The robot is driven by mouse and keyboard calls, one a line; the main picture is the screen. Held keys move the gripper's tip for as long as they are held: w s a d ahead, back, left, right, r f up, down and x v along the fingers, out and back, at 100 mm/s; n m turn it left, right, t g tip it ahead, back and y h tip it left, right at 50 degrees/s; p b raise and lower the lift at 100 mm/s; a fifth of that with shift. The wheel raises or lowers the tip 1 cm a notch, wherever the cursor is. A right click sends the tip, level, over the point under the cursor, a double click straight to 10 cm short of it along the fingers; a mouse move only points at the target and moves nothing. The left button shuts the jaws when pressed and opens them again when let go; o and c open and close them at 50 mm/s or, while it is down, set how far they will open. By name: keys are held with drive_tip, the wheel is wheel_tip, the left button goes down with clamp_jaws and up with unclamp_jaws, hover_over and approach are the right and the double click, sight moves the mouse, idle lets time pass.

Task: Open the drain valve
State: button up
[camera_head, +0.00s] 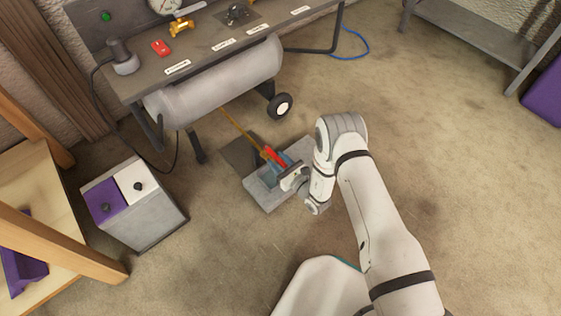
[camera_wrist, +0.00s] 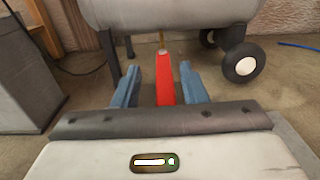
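The drain valve's red lever (camera_head: 270,153) sits at the lower end of a thin brass-coloured pipe (camera_head: 237,125) that comes from under the grey tank (camera_head: 225,82). In the wrist view the red lever (camera_wrist: 165,84) points toward the camera, between the two blue fingers of my gripper (camera_wrist: 162,82). A gap shows on each side of the lever, so my gripper is open around it and does not appear to touch it. The valve body is mostly hidden behind the lever. In the head view my gripper (camera_head: 276,164) reaches in from the right.
A grey tray (camera_head: 267,201) lies on the floor beneath my gripper. The tank has a wheel (camera_head: 280,105) and a leg (camera_head: 197,147) close by. A grey box with purple and white top panels (camera_head: 150,218) stands at the left.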

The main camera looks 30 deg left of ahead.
drive_tip(key=p+v, duration=0.2)
drive_tip(key=v, duration=0.5)
drive_tip(key=shift+s+d+p, duration=0.15)
drive_tip(key=shift+d+p, duration=0.2)
wheel_tip(320, 180, up, 34)
drive_tip(key=w+n+g+p, duration=0.2)
drive_tip(key=n+g+p, duration=0.7)
drive_tip(key=p, duration=0.2)
drive_tip(key=s+d+r+n+g+h+p, duration=0.2)
drive_tip(key=d+r+n+p, duration=0.15)
drive_tip(key=r, duration=0.45)
drive_tip(key=s+d+r+n+g+h+p, duration=0.1)
drive_tip(key=s+d+r+n+h+p, duration=0.1)
drive_tip(key=d+r, duration=0.5)
drive_tip(key=s+d+r+n+t+h+p, duration=0.2)
drive_tip(key=d+r+t+h+p, duration=0.1)
drive_tip(key=d+r, duration=0.7)
drive_tip(key=s+d+r+n+t+h+p, duration=0.2)
drive_tip(key=d+r+h+p, duration=0.3)
drive_tip(key=d+r+p, duration=0.3)
drive_tip(key=s+d+r+n+t+h+p, duration=0.3)
drive_tip(key=s+d+r+t+h+p, duration=0.1)
drive_tip(key=d+r, duration=0.8)
drive_tip(key=shift+s+d+r+h+p, duration=0.2)
drive_tip(key=shift+h+p, duration=0.4)
drive_tip(key=shift+p, duration=0.4)
